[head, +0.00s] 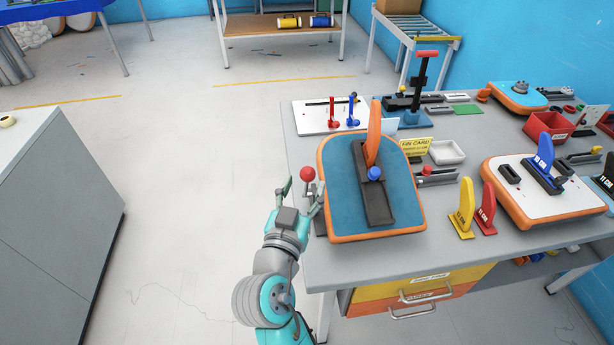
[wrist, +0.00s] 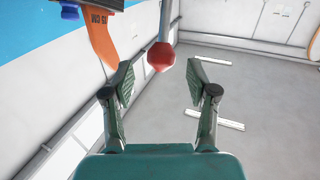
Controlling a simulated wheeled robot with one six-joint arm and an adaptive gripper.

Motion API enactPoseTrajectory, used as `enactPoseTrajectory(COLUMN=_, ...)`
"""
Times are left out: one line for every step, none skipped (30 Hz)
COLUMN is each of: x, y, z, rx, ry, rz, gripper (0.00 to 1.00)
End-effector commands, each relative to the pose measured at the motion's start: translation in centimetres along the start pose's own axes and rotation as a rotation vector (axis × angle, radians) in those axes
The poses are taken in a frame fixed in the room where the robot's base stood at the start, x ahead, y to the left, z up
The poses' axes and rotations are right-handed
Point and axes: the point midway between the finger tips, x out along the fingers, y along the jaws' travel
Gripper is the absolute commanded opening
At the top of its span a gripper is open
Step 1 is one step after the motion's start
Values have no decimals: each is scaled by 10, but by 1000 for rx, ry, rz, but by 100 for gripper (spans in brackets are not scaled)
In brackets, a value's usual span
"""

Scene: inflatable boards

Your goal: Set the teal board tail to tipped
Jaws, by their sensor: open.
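The teal board (head: 340,165) with an orange rim sits at the front left of the workbench, its deck facing up toward me. A dark fin box (head: 375,205) on it carries an upright orange fin (head: 374,130) and a blue knob (head: 375,174). A lever with a red ball knob (head: 308,174) stands at the board's left side. My gripper (head: 302,188) is open at this knob. In the wrist view the red knob (wrist: 161,57) shows between and just beyond the open fingertips (wrist: 160,80); I cannot tell whether they touch it. The lever's base is mostly hidden.
On the workbench (head: 330,265), a yellow fin (head: 461,210) and a red fin (head: 485,210) stand to the right, before a white board (head: 525,185). A small white board (head: 315,115) lies behind. A grey cabinet (head: 60,190) stands left. The floor between is clear.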

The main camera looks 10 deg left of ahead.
Motion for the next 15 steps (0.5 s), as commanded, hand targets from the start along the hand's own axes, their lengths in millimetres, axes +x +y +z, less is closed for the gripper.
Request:
enactPoseTrajectory(x=-12, y=-1, z=1, rx=-1, ry=-1, rz=-4, gripper=58)
enactPoseTrajectory(x=-18, y=-1, z=0, rx=-1, ry=0, rz=-4, gripper=58)
enactPoseTrajectory(x=-27, y=-1, z=1, rx=-1, ry=-1, rz=-4, gripper=58)
enactPoseTrajectory(x=-32, y=-1, z=1, rx=-1, ry=-1, rz=-4, gripper=58)
enactPoseTrajectory(x=-38, y=-1, z=0, rx=-1, ry=0, rz=-4, gripper=58)
enactPoseTrajectory(x=-45, y=-1, z=1, rx=-2, ry=-1, rz=-4, gripper=58)
enactPoseTrajectory(x=-50, y=-1, z=1, rx=-2, ry=-2, rz=-4, gripper=58)
enactPoseTrajectory(x=-55, y=-1, z=1, rx=-2, ry=-1, rz=-4, gripper=58)
enactPoseTrajectory(x=-60, y=0, z=0, rx=-1, ry=0, rz=-3, gripper=58)
enactPoseTrajectory(x=-64, y=0, z=1, rx=-1, ry=-1, rz=-3, gripper=58)
enactPoseTrajectory(x=-67, y=-1, z=1, rx=-1, ry=-2, rz=-3, gripper=58)
enactPoseTrajectory(x=-70, y=0, z=1, rx=-1, ry=-1, rz=-2, gripper=58)
enactPoseTrajectory(x=-72, y=0, z=1, rx=-1, ry=-1, rz=-1, gripper=58)
enactPoseTrajectory(x=-74, y=0, z=1, rx=-1, ry=-1, rz=-1, gripper=58)
enactPoseTrajectory(x=-76, y=0, z=1, rx=-1, ry=-1, rz=-1, gripper=58)
